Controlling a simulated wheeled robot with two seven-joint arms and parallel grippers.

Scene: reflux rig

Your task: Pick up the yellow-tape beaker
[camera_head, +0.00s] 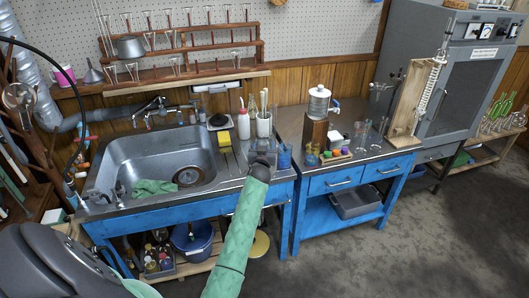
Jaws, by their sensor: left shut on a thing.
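My left arm reaches up from the bottom of the head view in a green sleeve. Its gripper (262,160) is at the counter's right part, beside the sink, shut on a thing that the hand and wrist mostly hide. I cannot make out a yellow tape band on it. A blue-tinted glass beaker (284,156) stands just right of the gripper. Several clear glass vessels (361,134) stand on the right bench, too small to show any tape. My right gripper is not in view.
The steel sink (126,158) with a green cloth (154,187) lies left of the gripper. A white holder with upright rods (264,126), a wash bottle (243,122) and a yellow sponge (225,139) stand behind it. A small rack of coloured items (334,154) sits right.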

